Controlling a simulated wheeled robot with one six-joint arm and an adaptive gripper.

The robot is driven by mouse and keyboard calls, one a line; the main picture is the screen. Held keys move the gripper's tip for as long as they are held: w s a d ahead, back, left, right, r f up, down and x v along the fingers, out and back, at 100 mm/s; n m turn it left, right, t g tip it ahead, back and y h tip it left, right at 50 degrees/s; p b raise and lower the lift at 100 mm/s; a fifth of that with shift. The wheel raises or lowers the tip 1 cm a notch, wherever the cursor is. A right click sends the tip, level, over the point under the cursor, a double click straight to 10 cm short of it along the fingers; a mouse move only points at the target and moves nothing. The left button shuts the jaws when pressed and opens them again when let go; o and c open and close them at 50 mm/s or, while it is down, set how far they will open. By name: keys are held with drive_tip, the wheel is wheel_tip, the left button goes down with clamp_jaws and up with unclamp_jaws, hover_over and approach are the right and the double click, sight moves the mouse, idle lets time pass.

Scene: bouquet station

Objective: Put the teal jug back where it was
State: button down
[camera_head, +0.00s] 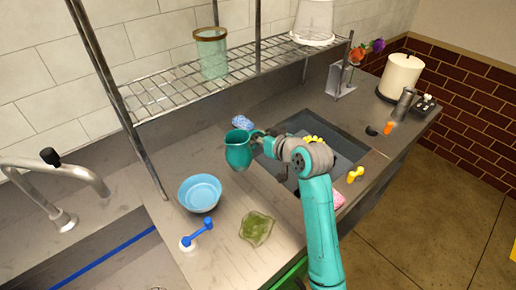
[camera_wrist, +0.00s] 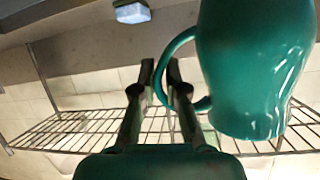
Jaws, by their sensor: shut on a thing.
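The teal jug (camera_head: 238,150) is at the end of my arm, left of the dark sunken tray in the head view. My gripper (camera_head: 262,139) reaches it from the right, on its handle side. In the wrist view the jug (camera_wrist: 256,65) fills the upper right, and its curved handle passes between the two fingers of my gripper (camera_wrist: 162,80). The gripper is shut on the handle. The jug appears upright in the head view. I cannot tell for sure whether its base touches the counter.
A blue bowl (camera_head: 199,193), a blue-handled item (camera_head: 198,234) and a green cloth-like piece (camera_head: 257,229) lie on the counter in front. A wire shelf (camera_head: 180,90) with a glass vase (camera_head: 211,54) is behind. The dark tray (camera_head: 340,140) is partly hidden by my arm.

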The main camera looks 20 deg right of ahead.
drive_tip(key=shift+f, duration=2.05)
drive_tip(key=c, duration=1.2)
unclamp_jaws()
drive_tip(key=shift+f, duration=0.15)
drive_tip(key=v, duration=1.2)
